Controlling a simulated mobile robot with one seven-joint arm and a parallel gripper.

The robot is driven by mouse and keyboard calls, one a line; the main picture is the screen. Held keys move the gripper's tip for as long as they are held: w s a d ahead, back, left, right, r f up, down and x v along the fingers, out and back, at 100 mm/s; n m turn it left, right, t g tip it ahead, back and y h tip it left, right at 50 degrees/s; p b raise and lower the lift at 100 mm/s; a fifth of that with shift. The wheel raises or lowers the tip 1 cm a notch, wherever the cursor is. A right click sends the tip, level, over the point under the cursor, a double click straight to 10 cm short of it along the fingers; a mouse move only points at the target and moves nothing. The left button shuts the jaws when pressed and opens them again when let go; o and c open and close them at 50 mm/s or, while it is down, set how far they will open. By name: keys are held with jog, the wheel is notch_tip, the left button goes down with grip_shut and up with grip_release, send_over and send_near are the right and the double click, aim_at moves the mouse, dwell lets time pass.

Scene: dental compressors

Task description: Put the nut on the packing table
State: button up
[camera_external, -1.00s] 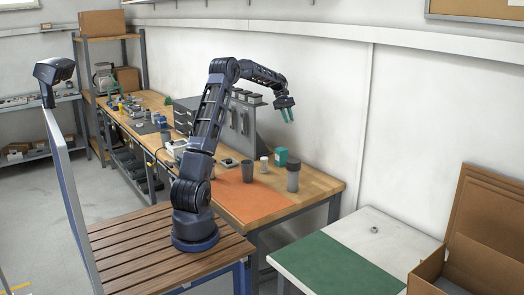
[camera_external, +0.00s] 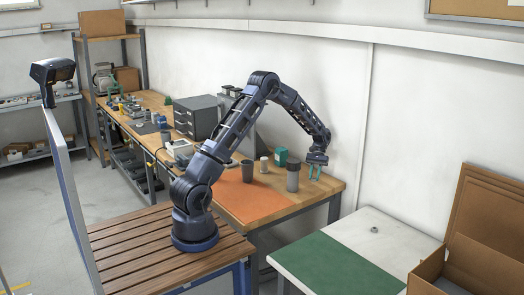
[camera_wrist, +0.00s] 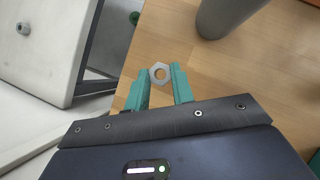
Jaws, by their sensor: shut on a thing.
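My gripper (camera_external: 314,176) is over the right end of the wooden workbench, pointing down. In the wrist view, its teal fingertips (camera_wrist: 161,70) are closed on a grey hexagonal nut (camera_wrist: 160,73) with its hole facing the camera. The nut is too small to make out in the external view. I cannot tell how far it is above the bench top. The packing table (camera_external: 405,236) is the white table with a green mat at the lower right; its corner shows at the left of the wrist view (camera_wrist: 62,52).
A grey cylinder (camera_external: 293,177) stands on the workbench (camera_external: 318,186) close left of my gripper. A small grey round piece (camera_external: 374,230) lies on the packing table. An open cardboard box (camera_external: 470,255) is at its right. A gap separates the bench and packing table.

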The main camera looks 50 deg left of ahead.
jog(key=shift+s+d+f+m, duration=0.35)
jog(key=shift+d+f, duration=0.25)
jog(key=shift+d, duration=0.1)
jog(key=w+d+r+n+t+h, duration=0.1)
jog(key=w+d+r+n, duration=0.15)
jog(key=d, duration=0.35)
jog(key=w+d+r+n+t+h, duration=0.1)
jog(key=w+d+r+n, duration=0.15)
jog(key=d, duration=0.35)
notch_tip(320, 180, up, 7)
jog(key=n+t+h, duration=0.1)
jog(key=n+t, duration=0.2)
jog(key=n, duration=0.3)
send_over(366, 215)
jog(key=a, duration=0.2)
notch_tip(366, 215, down, 20)
jog(key=shift+w+a+f, duration=0.1)
jog(key=shift+w, duration=0.05)
jog(key=shift+f, duration=0.1)
jog(key=o, duration=1)
